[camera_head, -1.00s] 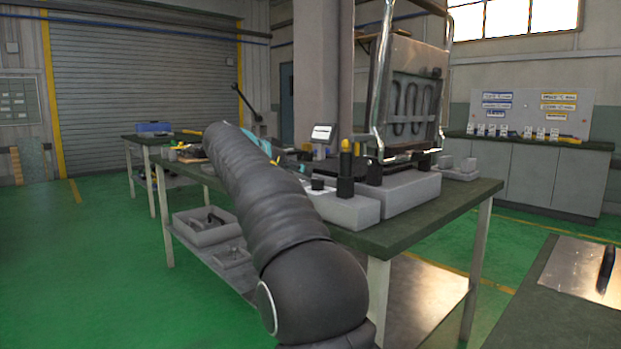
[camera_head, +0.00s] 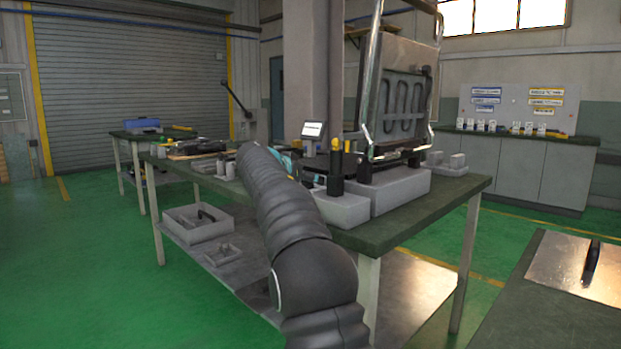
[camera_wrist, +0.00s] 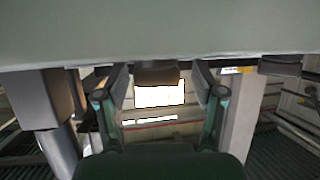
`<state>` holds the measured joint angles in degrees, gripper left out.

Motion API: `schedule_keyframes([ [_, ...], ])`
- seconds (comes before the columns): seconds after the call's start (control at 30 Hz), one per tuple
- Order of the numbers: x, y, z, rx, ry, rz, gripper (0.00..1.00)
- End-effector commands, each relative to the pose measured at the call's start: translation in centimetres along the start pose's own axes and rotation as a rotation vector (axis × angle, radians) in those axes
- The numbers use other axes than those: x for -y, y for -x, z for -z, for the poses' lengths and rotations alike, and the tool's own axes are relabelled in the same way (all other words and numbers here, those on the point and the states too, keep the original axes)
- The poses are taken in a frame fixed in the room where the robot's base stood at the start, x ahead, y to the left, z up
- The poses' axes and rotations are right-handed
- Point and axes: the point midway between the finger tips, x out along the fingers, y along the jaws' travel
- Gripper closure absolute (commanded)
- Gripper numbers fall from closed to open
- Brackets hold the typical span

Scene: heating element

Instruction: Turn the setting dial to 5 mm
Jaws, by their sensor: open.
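The heating device (camera_head: 398,188) stands on the table, with a grey base, a tall metal frame and a plate bearing a looped element. A black post with a yellow top (camera_head: 336,165) rises from its front block. I cannot make out the setting dial or its marks for certain. My gripper (camera_wrist: 160,98) is open in the wrist view, its teal-edged fingers apart. A small brown-grey block (camera_wrist: 157,74) shows between the fingertips, below a wide pale surface (camera_wrist: 160,35); I cannot tell whether it is the dial or whether the fingers touch it. My arm mostly hides the gripper in the head view.
The green-topped table (camera_head: 430,208) carries the device, a small display (camera_head: 313,130) and loose tools. Grey bins (camera_head: 198,223) sit on its lower shelf. Another bench with a metal sheet (camera_head: 575,266) is at the right front. The green floor at left is clear.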

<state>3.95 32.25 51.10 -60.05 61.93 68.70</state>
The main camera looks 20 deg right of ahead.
Motion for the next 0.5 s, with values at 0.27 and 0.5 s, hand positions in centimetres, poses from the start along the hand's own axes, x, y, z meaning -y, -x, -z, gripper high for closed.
schedule_keyframes([
  [0.27,-0.04,-0.17,0.02,0.000,0.000,0.000,0.31],
  [0.5,-0.01,-0.15,0.02,-0.001,0.000,0.001,0.89],
])
